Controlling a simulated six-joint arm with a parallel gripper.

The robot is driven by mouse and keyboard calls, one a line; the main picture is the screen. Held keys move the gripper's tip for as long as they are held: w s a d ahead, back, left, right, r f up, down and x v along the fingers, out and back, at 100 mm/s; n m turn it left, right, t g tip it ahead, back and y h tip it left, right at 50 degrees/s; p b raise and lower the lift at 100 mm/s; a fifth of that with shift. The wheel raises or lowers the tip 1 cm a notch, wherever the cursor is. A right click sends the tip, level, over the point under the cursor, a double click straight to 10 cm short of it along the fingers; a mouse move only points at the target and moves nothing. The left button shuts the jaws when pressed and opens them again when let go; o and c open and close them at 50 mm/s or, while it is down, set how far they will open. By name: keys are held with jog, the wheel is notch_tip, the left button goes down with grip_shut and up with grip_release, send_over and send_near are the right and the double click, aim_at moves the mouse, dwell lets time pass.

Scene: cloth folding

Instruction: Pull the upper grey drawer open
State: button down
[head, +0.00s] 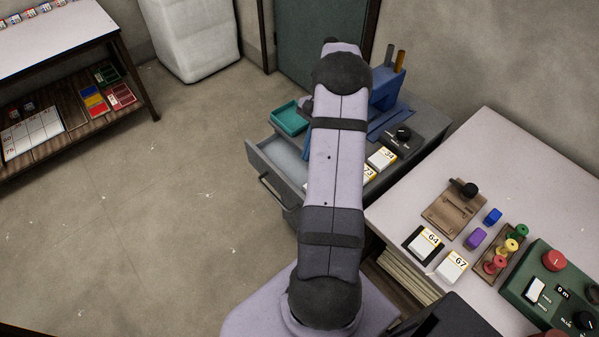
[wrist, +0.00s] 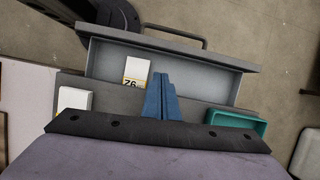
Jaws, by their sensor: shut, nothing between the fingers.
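The upper grey drawer (head: 278,165) stands well out from the grey cabinet (head: 425,150) in the head view, and its inside shows. Its bar handle (head: 272,192) is on the front. In the wrist view the open drawer (wrist: 215,77) spans the upper middle, with its handle (wrist: 178,36) at the far side. A white numbered tile (wrist: 136,70) lies inside it. My gripper (wrist: 160,76) is shut and empty, its blue fingers together over the drawer's inner part, apart from the handle.
A teal tray (head: 289,118), numbered tiles (head: 381,158) and a black knob (head: 403,133) are on the cabinet top. A blue holder (head: 386,88) stands behind. A white table (head: 520,165) with blocks and a green box is at right. Floor left of the drawer is clear.

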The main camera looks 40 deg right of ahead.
aim_at(299, 185)
jog(key=shift+m+y, duration=0.3)
jog(key=shift+m, duration=0.1)
jog(key=shift+s+p+x, duration=0.15)
jog(key=shift+p+x, duration=0.55)
jog(key=shift+x, duration=1.9)
jog(key=shift+s+p+x, duration=0.1)
jog(key=shift+p+x, duration=0.6)
jog(key=shift+x, duration=1.9)
jog(key=shift+a, duration=1.35)
jog(key=shift+d+r+p, duration=0.1)
jog(key=shift+r+p, duration=0.05)
jog(key=shift+p, duration=0.15)
jog(key=p+v, duration=0.5)
jog(key=v, duration=0.5)
